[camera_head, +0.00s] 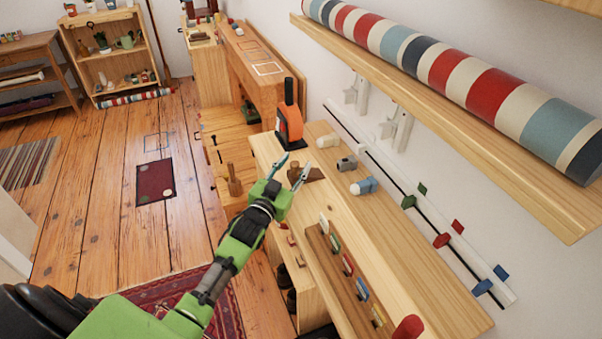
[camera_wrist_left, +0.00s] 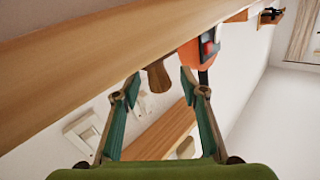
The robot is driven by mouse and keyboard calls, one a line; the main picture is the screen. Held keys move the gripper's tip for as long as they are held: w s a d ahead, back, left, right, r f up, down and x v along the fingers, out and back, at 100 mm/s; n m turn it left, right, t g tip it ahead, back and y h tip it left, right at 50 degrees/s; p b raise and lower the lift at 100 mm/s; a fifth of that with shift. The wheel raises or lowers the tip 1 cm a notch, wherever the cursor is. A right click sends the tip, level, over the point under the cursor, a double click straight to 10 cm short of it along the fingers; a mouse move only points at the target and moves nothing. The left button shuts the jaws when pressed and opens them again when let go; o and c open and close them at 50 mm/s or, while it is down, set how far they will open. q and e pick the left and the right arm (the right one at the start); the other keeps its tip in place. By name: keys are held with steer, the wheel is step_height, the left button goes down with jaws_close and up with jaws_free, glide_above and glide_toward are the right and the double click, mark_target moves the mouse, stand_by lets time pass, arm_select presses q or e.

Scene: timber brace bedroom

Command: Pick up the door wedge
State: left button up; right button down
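The door wedge looks to be the small dark brown wooden piece (camera_head: 312,175) on the light wood bench top in the head view. It also shows in the left wrist view as a brown wooden piece (camera_wrist_left: 157,76) between the fingertips, partly cut off by the board edge. My left gripper (camera_head: 293,168) is open, its two teal fingers spread at the near side of the wedge; it also shows in the left wrist view (camera_wrist_left: 160,82). Nothing is held, and I cannot tell whether a finger touches the wedge. My right gripper is not in view.
An orange object with a black handle (camera_head: 290,125) stands just beyond the wedge. A grey cylinder (camera_head: 346,164) and a blue-white piece (camera_head: 364,186) lie to the right. A wooden rack with coloured cards (camera_head: 335,262) is nearer. A wall shelf (camera_head: 450,105) carries a striped roll.

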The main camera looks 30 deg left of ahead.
arm_select(q)
steer(key=shift+w, duration=0.3)
steer(key=shift+c, duration=0.3)
jaws_close()
steer(key=shift+r, duration=0.1)
